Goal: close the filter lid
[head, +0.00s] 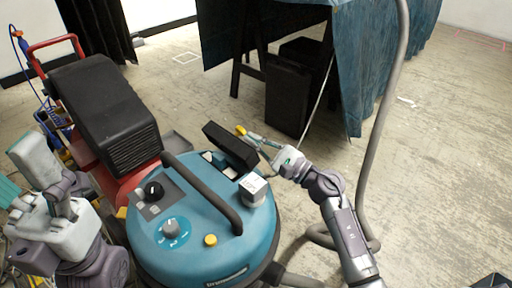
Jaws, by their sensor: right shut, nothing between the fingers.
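The filter lid (231,146) is a black flap on top of the round teal vacuum cleaner (195,240). It stands open and tilted at the machine's far edge, with a dark recess and pale parts showing in front of it. My right gripper (243,133) is shut and empty, just behind and right of the lid, its fingers pointing left. I cannot tell whether they touch the lid. My left arm is at the left edge of the view, away from the lid; its fingers cannot be made out.
A black handle (201,189) arches over the vacuum's top, with a pale block (253,189) right of it. A red and black machine (105,115) stands close on the left. A grey hose (393,95) rises on the right.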

